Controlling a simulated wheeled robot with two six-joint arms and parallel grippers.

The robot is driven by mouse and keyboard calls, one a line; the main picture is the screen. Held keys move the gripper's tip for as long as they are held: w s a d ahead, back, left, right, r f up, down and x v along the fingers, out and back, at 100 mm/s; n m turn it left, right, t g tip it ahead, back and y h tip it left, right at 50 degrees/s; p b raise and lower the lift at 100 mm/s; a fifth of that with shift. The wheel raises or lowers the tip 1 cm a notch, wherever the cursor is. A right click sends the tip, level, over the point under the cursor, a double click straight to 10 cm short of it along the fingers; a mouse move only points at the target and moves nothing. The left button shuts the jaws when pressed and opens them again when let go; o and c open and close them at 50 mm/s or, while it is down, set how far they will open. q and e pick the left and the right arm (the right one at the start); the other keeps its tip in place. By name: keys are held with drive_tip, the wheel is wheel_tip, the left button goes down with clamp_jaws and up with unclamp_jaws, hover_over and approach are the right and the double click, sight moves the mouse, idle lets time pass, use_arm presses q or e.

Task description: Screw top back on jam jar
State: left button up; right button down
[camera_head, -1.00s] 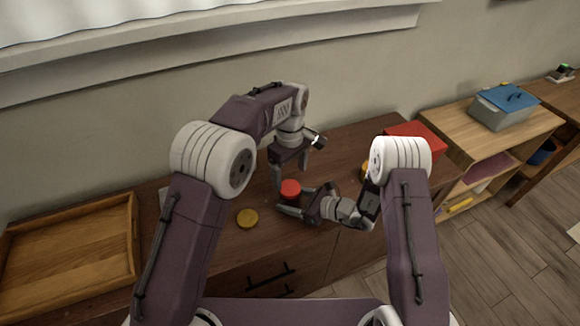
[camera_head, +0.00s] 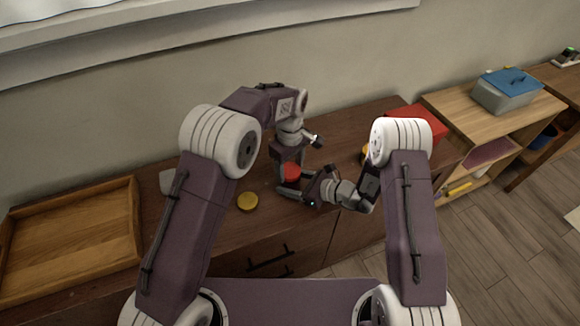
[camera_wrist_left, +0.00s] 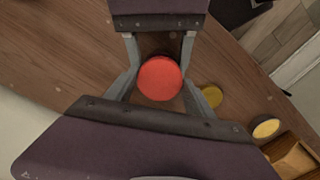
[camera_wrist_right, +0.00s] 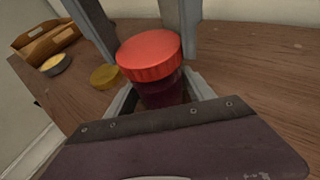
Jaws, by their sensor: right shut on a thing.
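The jam jar (camera_wrist_right: 163,90) has dark red contents and stands on the wooden cabinet top. A red lid (camera_wrist_right: 150,54) sits on its mouth; whether it is tight cannot be told. The lid also shows in the head view (camera_head: 291,172) and from above in the left wrist view (camera_wrist_left: 160,79). My right gripper (camera_head: 284,188) is shut on the jar's body, low and from the side. My left gripper (camera_head: 290,166) points down over the jar, its open fingers on either side of the lid, very close to its rim; contact cannot be told.
A yellow disc (camera_head: 247,201) lies left of the jar. A wooden tray (camera_head: 128,268) is at the far left. A red box (camera_head: 420,122) stands at the right end of the cabinet, behind my right arm. A shelf unit with a blue-lidded box (camera_head: 506,92) is further right.

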use_arm(q)
drive_tip(key=m, duration=1.2)
drive_tip(key=shift+m, duration=0.4)
drive_tip(key=m, duration=0.5)
drive_tip(key=shift+m, duration=0.4)
drive_tip(key=o, duration=1.6)
drive_tip(key=shift+c, duration=0.2)
drive_tip(key=shift+r, duration=2.25)
